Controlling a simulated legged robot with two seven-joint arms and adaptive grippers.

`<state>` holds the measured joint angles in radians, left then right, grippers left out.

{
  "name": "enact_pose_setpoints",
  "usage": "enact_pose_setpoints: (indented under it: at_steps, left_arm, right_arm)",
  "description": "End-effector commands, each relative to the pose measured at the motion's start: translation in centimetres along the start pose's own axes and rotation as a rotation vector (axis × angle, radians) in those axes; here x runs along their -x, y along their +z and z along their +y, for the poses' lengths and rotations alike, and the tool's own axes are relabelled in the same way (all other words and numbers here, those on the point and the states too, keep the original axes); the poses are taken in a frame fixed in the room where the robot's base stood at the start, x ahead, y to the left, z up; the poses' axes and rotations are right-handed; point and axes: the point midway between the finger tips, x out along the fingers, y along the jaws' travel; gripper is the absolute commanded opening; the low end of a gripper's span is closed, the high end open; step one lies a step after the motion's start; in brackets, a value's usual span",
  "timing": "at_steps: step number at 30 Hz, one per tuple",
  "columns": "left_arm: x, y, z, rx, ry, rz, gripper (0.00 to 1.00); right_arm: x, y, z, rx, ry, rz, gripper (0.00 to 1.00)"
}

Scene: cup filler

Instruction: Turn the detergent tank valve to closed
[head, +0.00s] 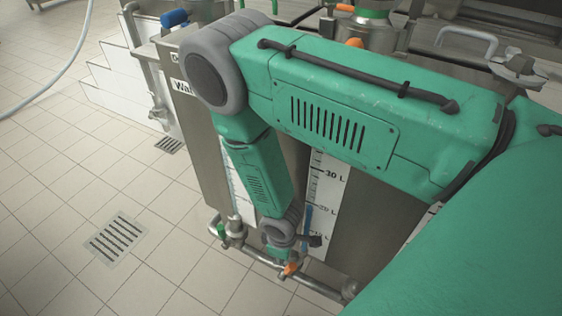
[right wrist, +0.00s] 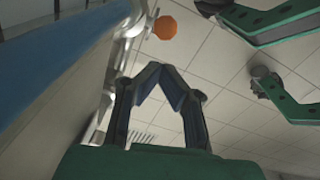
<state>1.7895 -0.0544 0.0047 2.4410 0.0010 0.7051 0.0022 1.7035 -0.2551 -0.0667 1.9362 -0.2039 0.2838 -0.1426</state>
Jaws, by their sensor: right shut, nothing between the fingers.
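A steel tank (head: 375,215) with a litre scale and a blue level strip (head: 308,217) stands in the middle of the head view. An orange valve handle (head: 290,268) sits on the pipe at its foot. It also shows in the right wrist view as an orange end (right wrist: 165,27). My right gripper (right wrist: 154,70) is shut and empty, its fingertips just short of the orange handle in that picture. I cannot tell whether they touch it. In the head view my right forearm and wrist hide much of the tank and valve area. My left gripper is not in view.
A green valve handle (head: 221,231) sits on the same low pipe (head: 328,289), left of the orange one. A label beginning "Wat" (head: 183,87) is partly hidden by my arm. The tiled floor to the left is open, with a drain grate (head: 115,239).

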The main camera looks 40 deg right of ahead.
Motion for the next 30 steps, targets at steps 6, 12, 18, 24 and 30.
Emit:
enact_pose_setpoints:
  at_steps: [6, 12, 18, 24, 30]
  left_arm:
    - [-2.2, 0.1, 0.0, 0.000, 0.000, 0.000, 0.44]
    - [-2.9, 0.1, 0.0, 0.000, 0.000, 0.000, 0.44]
    - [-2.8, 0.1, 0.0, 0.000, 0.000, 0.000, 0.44]
    - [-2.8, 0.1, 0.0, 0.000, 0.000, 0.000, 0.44]
    - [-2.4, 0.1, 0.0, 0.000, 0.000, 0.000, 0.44]
  right_arm:
    - [-4.2, 0.1, 0.0, -0.002, 0.000, 0.000, 0.00]
    - [-5.7, 0.0, 0.0, -0.003, 0.000, 0.001, 0.00]
    - [-5.8, 0.0, 0.0, -0.004, 0.000, 0.001, 0.00]
    - [-5.8, 0.0, 0.0, -0.004, 0.000, 0.001, 0.00]
    - [-5.7, 0.9, -0.5, -0.003, -0.001, 0.000, 0.00]
